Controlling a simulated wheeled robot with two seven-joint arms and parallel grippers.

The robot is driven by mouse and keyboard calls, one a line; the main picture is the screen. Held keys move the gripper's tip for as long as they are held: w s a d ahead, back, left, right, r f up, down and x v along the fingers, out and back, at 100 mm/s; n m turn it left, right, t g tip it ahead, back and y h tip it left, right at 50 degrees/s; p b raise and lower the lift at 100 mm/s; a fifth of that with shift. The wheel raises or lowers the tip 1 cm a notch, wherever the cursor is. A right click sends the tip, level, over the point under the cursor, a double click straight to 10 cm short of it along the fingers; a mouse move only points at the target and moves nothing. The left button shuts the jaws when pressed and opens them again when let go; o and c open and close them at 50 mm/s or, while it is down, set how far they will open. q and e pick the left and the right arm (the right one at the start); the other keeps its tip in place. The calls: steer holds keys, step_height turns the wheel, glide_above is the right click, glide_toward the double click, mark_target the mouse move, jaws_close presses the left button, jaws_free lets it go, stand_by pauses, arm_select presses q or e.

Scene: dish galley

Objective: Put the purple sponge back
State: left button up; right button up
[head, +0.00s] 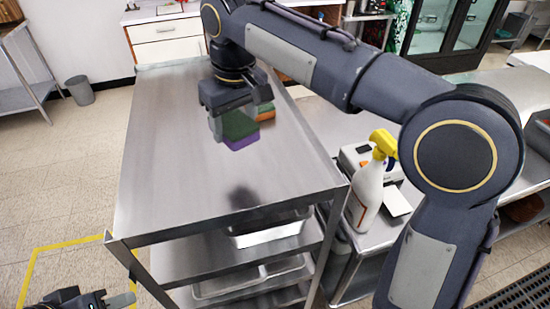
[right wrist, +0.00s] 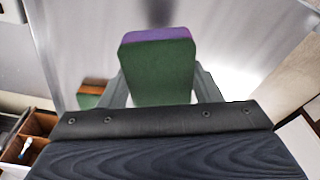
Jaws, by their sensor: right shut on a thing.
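The purple sponge (head: 241,141) has a green scouring face on top and purple foam below. My right gripper (head: 238,115) is shut on it, over the steel table (head: 170,150); it seems to hang above the surface, but the exact gap is unclear. In the right wrist view the sponge (right wrist: 158,65) sits between the two fingers, its green face towards the camera and a purple edge at the far end. My left gripper (head: 121,300) shows only partly at the lower left corner, away from the table; its jaw opening cannot be made out.
An orange and green sponge (head: 265,112) lies on the table just behind the held one. A white spray bottle with a yellow head (head: 368,185) stands on the lower counter to the right. Metal trays (head: 270,232) sit on the shelf below. The table's left and front are clear.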

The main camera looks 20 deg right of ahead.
glide_above(274, 169)
steer(key=f, duration=0.7)
steer(key=shift+s+d+f, duration=0.2)
steer(key=shift+f, duration=1.5)
steer(key=shift+f, duration=0.15)
steer(key=o, duration=1.2)
